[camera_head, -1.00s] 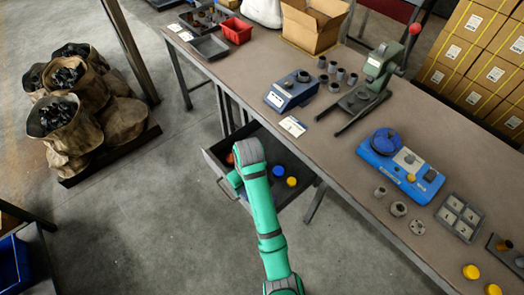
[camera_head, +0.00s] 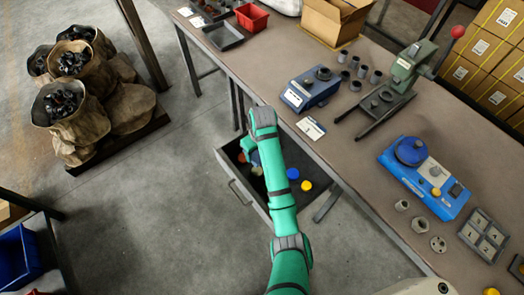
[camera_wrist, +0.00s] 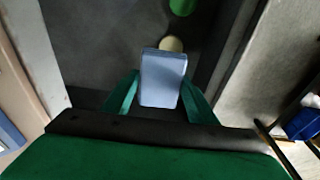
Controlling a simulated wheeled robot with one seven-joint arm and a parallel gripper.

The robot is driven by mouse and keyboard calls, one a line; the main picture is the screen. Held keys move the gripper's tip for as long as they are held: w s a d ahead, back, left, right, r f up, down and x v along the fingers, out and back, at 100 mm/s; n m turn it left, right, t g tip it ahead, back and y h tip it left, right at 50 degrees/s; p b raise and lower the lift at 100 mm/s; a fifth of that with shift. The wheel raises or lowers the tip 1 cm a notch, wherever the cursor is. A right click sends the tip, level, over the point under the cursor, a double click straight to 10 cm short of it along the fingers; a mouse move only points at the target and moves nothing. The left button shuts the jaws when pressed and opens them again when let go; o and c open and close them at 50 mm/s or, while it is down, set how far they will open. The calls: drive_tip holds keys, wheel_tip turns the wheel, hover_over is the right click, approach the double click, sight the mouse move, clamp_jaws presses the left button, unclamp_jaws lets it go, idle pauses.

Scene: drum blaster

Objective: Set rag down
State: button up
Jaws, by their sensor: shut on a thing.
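In the wrist view my gripper (camera_wrist: 160,88) is shut on a pale blue-grey, block-shaped thing, which I take to be the rag (camera_wrist: 163,77). A green finger is on each side of it. Beneath it is the dark inside of the open drawer (camera_head: 237,187) under the workbench. In the head view my gripper is mostly hidden by my green arm, over the drawer. I cannot tell how far the rag is above the drawer floor.
The drawer holds a blue cap (camera_head: 293,173), a yellow cap (camera_head: 306,185) and small orange items. The workbench (camera_head: 345,155) carries a blue device (camera_head: 310,88), a press (camera_head: 395,90) and a blue-and-white device (camera_head: 425,178). Sacks (camera_head: 75,115) stand at left; the floor between is clear.

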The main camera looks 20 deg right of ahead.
drive_tip(key=w+d+f, duration=0.1)
drive_tip(key=f, duration=0.1)
drive_tip(key=w+d+f, duration=0.1)
drive_tip(key=w+f, duration=0.1)
drive_tip(key=w+d+f, duration=0.1)
drive_tip(key=w+f, duration=0.1)
drive_tip(key=shift+w+d+f, duration=0.1)
drive_tip(key=shift+d+f, duration=0.15)
drive_tip(key=shift+f, duration=1.6)
drive_tip(key=shift+f, duration=0.1)
drive_tip(key=o, duration=0.6)
drive_tip(key=shift+o, duration=0.2)
wheel_tip(320, 180, up, 12)
drive_tip(key=s, duration=0.1)
drive_tip(key=shift+s+d, duration=0.3)
